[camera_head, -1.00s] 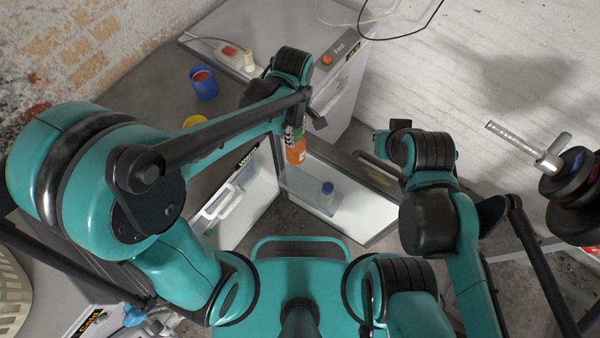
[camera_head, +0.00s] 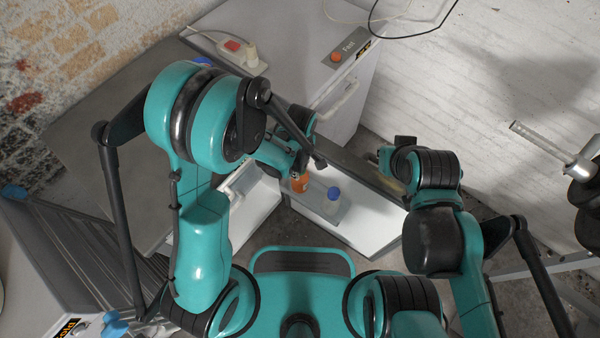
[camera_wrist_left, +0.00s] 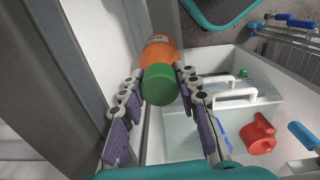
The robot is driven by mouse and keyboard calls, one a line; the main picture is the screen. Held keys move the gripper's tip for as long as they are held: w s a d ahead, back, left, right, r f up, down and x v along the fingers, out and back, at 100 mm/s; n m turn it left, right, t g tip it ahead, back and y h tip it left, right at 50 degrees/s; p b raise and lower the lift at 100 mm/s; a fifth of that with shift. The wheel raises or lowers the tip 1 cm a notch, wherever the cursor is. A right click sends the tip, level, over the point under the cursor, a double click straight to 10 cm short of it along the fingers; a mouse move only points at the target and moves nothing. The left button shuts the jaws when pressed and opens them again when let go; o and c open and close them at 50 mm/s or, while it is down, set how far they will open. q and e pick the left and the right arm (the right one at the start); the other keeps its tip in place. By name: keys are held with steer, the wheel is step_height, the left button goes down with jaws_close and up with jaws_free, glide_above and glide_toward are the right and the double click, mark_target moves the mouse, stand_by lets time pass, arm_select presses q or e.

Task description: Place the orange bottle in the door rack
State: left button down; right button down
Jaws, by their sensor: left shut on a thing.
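The orange bottle (camera_head: 300,184) is at the open fridge door; in the left wrist view the bottle (camera_wrist_left: 160,50) shows its green cap (camera_wrist_left: 160,85) towards the camera. My left gripper (camera_wrist_left: 161,80) is shut on the bottle, one finger on each side. In the head view my left gripper (camera_head: 298,168) is partly hidden by its own arm. The door rack (camera_head: 318,207) is a shelf on the door's inner side, and the bottle appears at its left end; I cannot tell whether it touches the shelf. My right gripper (camera_head: 388,157) is near the door's outer edge, its fingers unclear.
A blue-capped bottle (camera_head: 333,194) stands in the rack, right of the orange bottle. The left wrist view shows a white compartment with a red object (camera_wrist_left: 260,134) and white handles (camera_wrist_left: 225,95). A white cabinet (camera_head: 345,95) stands behind the door.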

arm_select(q)
step_height(320, 180, down, 3)
steer(key=shift+f+b, duration=0.15)
steer(key=shift+b, duration=0.4)
steer(key=shift+f, duration=0.2)
steer(key=c, duration=1.4)
jaws_free()
steer(key=shift+r, duration=0.1)
